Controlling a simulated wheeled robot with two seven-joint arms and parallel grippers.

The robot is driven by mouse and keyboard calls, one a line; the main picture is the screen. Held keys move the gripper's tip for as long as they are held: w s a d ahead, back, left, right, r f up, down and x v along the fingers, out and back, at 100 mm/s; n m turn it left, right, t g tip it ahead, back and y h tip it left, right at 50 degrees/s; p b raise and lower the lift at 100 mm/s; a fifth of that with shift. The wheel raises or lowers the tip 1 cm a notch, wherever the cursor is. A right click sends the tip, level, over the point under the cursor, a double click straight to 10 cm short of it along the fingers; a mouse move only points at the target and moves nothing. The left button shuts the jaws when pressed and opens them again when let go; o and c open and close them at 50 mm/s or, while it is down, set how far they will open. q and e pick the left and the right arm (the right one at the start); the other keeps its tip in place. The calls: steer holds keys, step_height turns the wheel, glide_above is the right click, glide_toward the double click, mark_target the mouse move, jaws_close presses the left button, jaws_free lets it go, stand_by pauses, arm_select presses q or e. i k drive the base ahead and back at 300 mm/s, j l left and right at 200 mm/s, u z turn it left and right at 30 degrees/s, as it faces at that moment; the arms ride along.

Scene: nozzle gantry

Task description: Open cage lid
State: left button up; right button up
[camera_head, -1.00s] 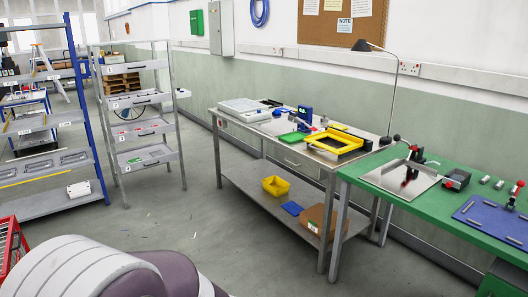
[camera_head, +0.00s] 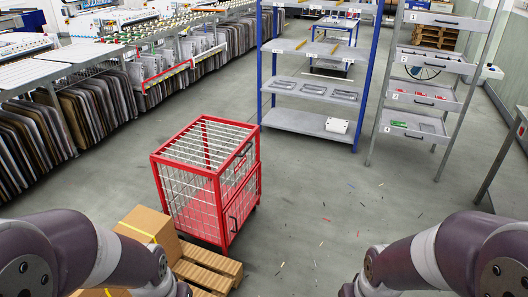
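A red-framed wire cage (camera_head: 207,183) stands on the floor ahead, a little left of centre. Its top lid (camera_head: 205,143) is a white wire mesh in a red frame and lies closed, flat across the top. Dark handles show on the cage's right-hand side, and a red panel shows through the mesh. My two arms come in at the lower left and lower right corners, well short of the cage. Neither gripper is in the frame.
A pallet (camera_head: 208,266) with cardboard boxes (camera_head: 146,229) stands close at the cage's near left. A blue-posted shelf (camera_head: 305,121) and a grey drawer rack (camera_head: 420,95) stand behind. Small scraps litter the open floor right of the cage.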

mark_target(153, 154)
steer(key=i+l+u, duration=0.1)
steer(key=i+l, duration=0.2)
steer(key=i, duration=0.15)
steer(key=i+l+u, duration=0.1)
steer(key=i+l, duration=0.4)
steer(key=i, duration=0.3)
steer(key=i+l+z, duration=0.1)
steer(key=i, duration=0.4)
steer(key=i+l, duration=0.25)
steer(key=i, duration=0.25)
steer(key=i+l+z, duration=0.1)
steer(key=i, duration=0.4)
